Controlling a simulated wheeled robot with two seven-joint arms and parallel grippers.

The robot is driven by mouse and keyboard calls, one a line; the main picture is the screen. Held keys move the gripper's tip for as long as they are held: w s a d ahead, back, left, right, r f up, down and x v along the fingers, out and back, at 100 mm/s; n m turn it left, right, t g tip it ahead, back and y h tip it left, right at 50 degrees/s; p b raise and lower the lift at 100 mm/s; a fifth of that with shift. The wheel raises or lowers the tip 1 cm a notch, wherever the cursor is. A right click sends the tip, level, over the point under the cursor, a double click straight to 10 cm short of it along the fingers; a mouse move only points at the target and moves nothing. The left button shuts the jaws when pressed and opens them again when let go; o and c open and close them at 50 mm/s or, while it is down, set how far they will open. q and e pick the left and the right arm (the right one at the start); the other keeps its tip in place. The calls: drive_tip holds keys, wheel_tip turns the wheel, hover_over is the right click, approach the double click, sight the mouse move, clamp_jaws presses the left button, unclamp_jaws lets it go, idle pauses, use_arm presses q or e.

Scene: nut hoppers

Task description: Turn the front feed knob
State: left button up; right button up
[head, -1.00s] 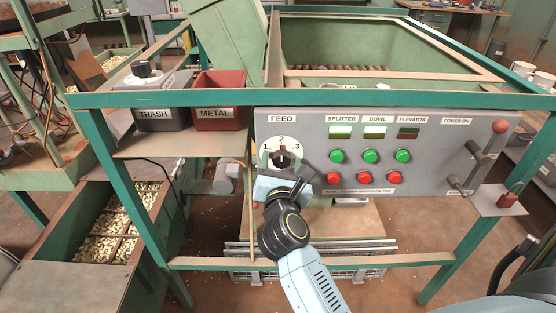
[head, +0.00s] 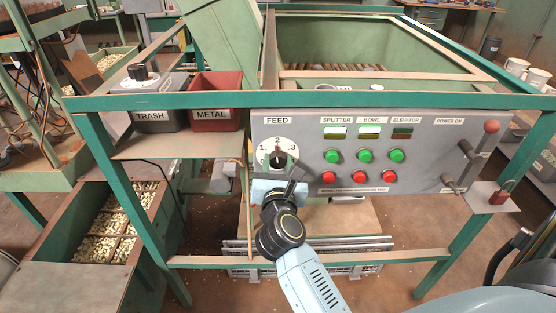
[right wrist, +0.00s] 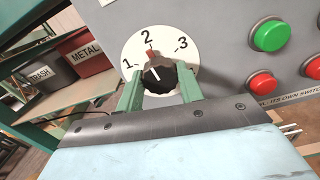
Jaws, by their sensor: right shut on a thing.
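The front feed knob (head: 278,160) is black and sits on a white dial marked 1, 2 and 3, under the FEED label on the grey panel. In the right wrist view the knob (right wrist: 160,77) shows a white line pointing up and slightly left, roughly toward the 2, near a red mark. My right gripper (head: 278,165) is shut on the knob, with one green finger at each side. Its fingers also show in the right wrist view (right wrist: 160,88). The knob's lower part is hidden by the gripper. My left gripper is not in view.
Green and red buttons (head: 364,156) are just right of the dial on the panel (head: 420,165). A grey TRASH bin (head: 155,117) and a red METAL bin (head: 216,88) stand to the left. Another black knob (head: 137,72) is behind the TRASH bin. A green frame rail (head: 330,98) runs above.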

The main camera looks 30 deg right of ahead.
drive_tip(key=n+p, duration=0.2)
drive_tip(key=shift+r+n+p, duration=0.2)
drive_tip(key=shift+n+p, duration=0.1)
drive_tip(key=shift+p, duration=0.05)
drive_tip(key=n+p, duration=0.2)
drive_tip(key=shift+n+p, duration=0.3)
drive_tip(key=shift+n, duration=0.1)
drive_tip(key=shift+n+p, duration=1.05)
drive_tip(key=shift+n, duration=0.15)
use_arm(q)
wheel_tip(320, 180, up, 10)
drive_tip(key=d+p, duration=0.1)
drive_tip(key=p, duration=0.1)
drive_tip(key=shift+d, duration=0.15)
use_arm(e)
drive_tip(key=shift+f+n, duration=0.15)
drive_tip(key=shift+n, duration=1.15)
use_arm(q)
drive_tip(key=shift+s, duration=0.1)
use_arm(e)
drive_tip(key=o, duration=1)
drive_tip(key=shift+f, duration=0.1)
